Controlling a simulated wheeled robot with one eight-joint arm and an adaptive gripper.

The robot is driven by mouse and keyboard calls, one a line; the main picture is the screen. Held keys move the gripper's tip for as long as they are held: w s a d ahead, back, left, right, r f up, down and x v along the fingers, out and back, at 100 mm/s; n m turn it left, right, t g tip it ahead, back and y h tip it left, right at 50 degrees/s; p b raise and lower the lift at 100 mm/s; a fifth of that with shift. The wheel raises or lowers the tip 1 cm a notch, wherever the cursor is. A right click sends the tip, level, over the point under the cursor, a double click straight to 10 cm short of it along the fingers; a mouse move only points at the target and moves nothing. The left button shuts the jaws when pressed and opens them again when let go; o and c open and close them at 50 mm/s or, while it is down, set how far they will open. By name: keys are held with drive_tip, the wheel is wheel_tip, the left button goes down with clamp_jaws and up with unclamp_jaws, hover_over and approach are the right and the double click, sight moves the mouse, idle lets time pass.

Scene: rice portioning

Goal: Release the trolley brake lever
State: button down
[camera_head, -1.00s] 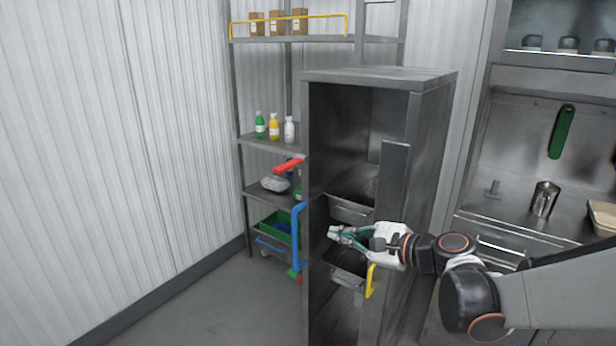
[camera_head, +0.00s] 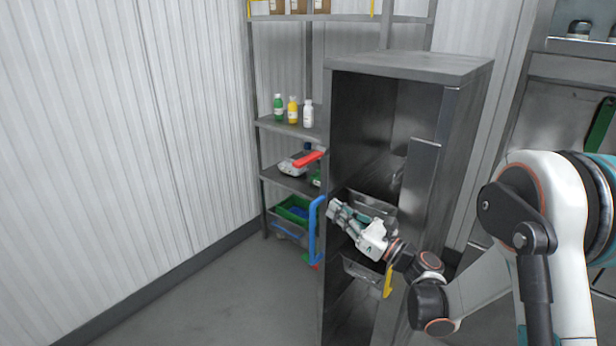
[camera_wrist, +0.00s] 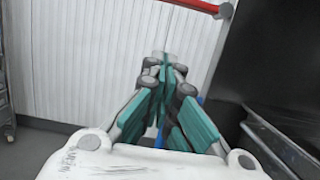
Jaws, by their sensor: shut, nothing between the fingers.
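The grey cabinet-like trolley (camera_head: 456,125) stands open toward me in the head view. A blue bar handle (camera_head: 313,232) runs down its left side, and a red bar (camera_head: 308,159) sticks out above it. A yellow handle (camera_head: 388,281) is low on the right. I cannot tell for sure which of these is the brake lever. My gripper (camera_head: 335,208) is shut and empty at the trolley's open front, just right of the blue handle's upper end. In the wrist view its teal fingers (camera_wrist: 164,65) point toward the white wall. The red bar (camera_wrist: 190,4) crosses the top right there.
Metal trays (camera_head: 362,270) sit inside the trolley close to my gripper. A shelf rack (camera_head: 285,129) with bottles and a green crate (camera_head: 292,210) stands behind on the left. The floor (camera_head: 210,300) at the front left is clear.

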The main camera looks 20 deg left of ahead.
sight(310, 158)
drive_tip(key=w+a+r+b, duration=0.3)
drive_tip(key=a+r, duration=0.3)
drive_tip(key=a, duration=0.3)
drive_tip(key=shift+w+r, duration=0.25)
drive_tip(key=shift+w, duration=0.1)
idle(0.6)
drive_tip(key=shift+s+r+m, duration=0.15)
drive_tip(key=shift+r+m, duration=0.1)
drive_tip(key=shift+m, duration=0.15)
